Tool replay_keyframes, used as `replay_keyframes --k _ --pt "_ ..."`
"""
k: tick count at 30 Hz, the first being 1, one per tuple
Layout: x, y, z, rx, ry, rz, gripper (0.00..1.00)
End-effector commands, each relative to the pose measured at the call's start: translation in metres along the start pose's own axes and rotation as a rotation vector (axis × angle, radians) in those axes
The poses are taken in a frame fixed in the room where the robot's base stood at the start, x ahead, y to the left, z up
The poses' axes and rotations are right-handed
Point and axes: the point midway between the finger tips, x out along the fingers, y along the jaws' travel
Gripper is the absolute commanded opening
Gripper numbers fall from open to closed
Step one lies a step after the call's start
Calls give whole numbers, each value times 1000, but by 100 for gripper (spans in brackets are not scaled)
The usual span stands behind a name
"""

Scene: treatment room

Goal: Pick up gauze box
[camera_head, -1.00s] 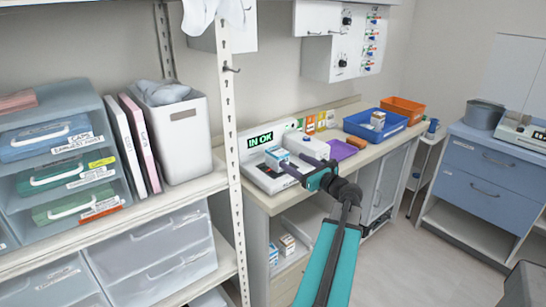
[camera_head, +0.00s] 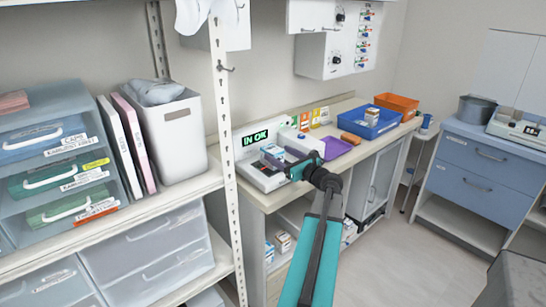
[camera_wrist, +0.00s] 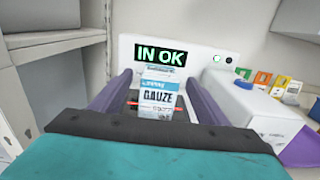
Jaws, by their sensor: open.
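The gauze box (camera_wrist: 158,93) is a small white and blue carton with the word GAUZE on its front. It stands upright on a white device (camera_wrist: 205,52) whose green display reads IN OK. My gripper (camera_wrist: 158,85) is open in the wrist view, with one purple finger on each side of the box. I cannot tell whether the fingers touch it. In the head view my gripper (camera_head: 285,158) reaches over the device (camera_head: 262,178), and the gauze box (camera_head: 271,151) shows partly beside the fingers.
A white dispenser-like object (camera_wrist: 248,105) stands close on the right in the wrist view. A purple tray (camera_head: 336,148) and a blue bin (camera_head: 370,124) lie further right on the counter (camera_head: 268,202). A metal shelf post (camera_head: 223,130) rises left of the device.

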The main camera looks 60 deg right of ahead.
Motion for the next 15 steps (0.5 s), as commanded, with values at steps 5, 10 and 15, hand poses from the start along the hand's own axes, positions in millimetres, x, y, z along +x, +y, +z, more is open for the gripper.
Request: replay_keyframes --k 5,10,15 --pt "26 -1 1 0 0 1 69" --pt "37 -1 0 0 -1 0 69" --pt "38 0 0 0 0 -1 69"
